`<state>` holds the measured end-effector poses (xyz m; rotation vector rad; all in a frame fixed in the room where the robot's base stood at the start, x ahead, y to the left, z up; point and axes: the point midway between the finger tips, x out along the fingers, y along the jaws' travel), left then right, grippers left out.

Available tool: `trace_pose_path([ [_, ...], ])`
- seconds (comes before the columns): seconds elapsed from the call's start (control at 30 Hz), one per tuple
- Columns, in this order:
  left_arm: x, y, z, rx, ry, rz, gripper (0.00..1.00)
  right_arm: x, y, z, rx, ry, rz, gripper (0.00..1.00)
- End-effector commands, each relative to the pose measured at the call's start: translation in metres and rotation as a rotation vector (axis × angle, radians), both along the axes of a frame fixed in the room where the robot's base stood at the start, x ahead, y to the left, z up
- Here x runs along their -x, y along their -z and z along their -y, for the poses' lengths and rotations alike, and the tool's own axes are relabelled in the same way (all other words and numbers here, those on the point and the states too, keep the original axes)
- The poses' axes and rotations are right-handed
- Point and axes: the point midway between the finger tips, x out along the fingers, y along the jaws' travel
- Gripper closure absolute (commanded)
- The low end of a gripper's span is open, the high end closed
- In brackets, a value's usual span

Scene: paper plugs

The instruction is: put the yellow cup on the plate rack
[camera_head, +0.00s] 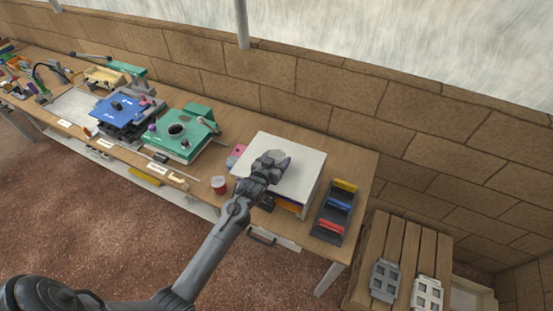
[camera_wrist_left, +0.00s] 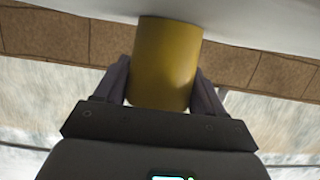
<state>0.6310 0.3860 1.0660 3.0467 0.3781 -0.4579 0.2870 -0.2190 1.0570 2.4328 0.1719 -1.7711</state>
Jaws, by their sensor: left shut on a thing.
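My left gripper (camera_head: 272,160) is over the white-topped box near the right end of the bench. In the left wrist view it is shut on the yellow cup (camera_wrist_left: 166,62), with a finger on each side. The cup is plain and cylindrical, and its far end is close to a pale surface; I cannot tell if they touch. In the head view the gripper hides the cup. A dark rack (camera_head: 326,226) with yellow, blue and red plates, which looks like the plate rack, stands right of the box. My right gripper is not in view.
The white-topped box (camera_head: 306,162) fills much of the bench's right part. A small red cup (camera_head: 219,186) stands left of it. Green (camera_head: 181,139) and blue (camera_head: 124,107) devices stand further left. A slatted wooden table (camera_head: 398,238) is at the right. A stone wall runs behind.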

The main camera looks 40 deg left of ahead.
Motion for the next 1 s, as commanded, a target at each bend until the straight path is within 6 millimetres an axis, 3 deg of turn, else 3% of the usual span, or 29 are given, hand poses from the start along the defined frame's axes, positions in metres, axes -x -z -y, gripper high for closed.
trace_pose_path([
  [0.03,0.000,0.002,0.000,0.000,0.000,0.000,0.60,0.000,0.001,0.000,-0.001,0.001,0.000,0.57],
  [0.07,0.000,0.001,0.000,0.000,0.000,0.000,0.26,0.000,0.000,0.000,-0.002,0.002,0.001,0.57],
  [0.2,0.000,0.001,0.000,0.000,0.000,0.000,0.05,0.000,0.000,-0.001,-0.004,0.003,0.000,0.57],
  [0.63,0.004,-0.002,0.001,0.000,0.000,-0.002,0.05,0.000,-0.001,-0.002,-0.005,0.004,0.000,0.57],
  [1.0,0.059,-0.019,0.015,-0.001,0.000,-0.001,0.05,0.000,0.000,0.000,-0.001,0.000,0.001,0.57],
])
